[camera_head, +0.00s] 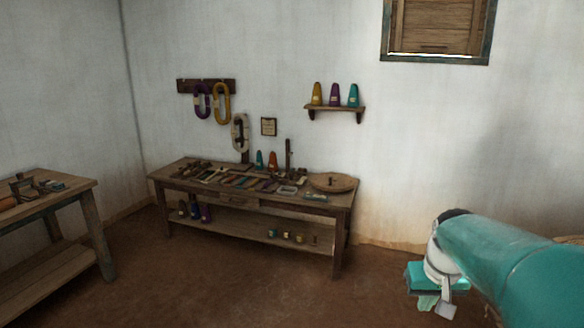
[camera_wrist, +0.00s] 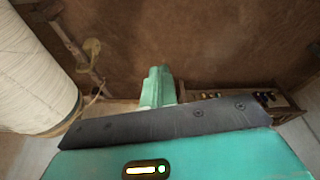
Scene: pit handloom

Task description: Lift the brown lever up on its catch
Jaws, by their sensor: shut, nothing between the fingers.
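I cannot pick out the brown lever or its catch for sure in either view. In the wrist view, a brown wooden bar (camera_wrist: 70,42) with a rounded tan piece (camera_wrist: 91,49) runs beside a large cream roll; I cannot tell whether it is the lever. My gripper (camera_head: 428,302) is at the lower right of the head view, teal and pointing down, in front of the floor. Its teal fingers (camera_wrist: 157,86) show together in the wrist view, shut and empty, apart from the bar.
A wooden workbench (camera_head: 338,208) with many small tools and spools stands against the back wall. Another table (camera_head: 78,196) stands at left. A small shelf (camera_head: 345,107) holds three cones. The cream roll (camera_wrist: 35,75) is close at the wrist view's left. Brown floor (camera_head: 215,280) lies open between.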

